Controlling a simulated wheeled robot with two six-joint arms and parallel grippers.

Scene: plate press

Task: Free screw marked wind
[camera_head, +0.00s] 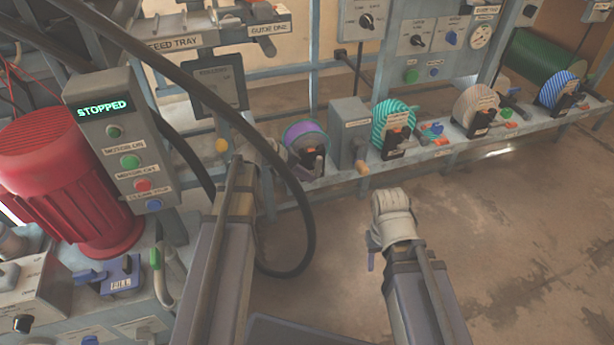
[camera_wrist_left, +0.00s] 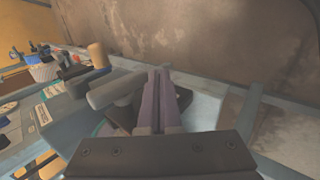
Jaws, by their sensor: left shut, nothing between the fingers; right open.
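My left gripper (camera_head: 276,158) is at the panel beside a dial with a purple rim (camera_head: 303,132); its tips are hard to make out there. In the left wrist view its fingers (camera_wrist_left: 159,80) are shut with nothing between them. A grey bar handle (camera_wrist_left: 116,89) lies just left of the fingers, and I cannot tell whether they touch it. The purple-rimmed dial has a black mount and a grey handle (camera_head: 318,165). My right gripper (camera_head: 371,255) is open and empty over the floor. I cannot read "wind" on any label, so I cannot tell which screw bears it.
A grey box with a wooden crank knob (camera_head: 363,167) stands right of the purple-rimmed dial. Farther right are a teal striped dial (camera_head: 391,118) and a blue striped dial (camera_head: 556,87). A black hose (camera_head: 308,215) loops near my left arm. The control box (camera_head: 122,140) reads STOPPED.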

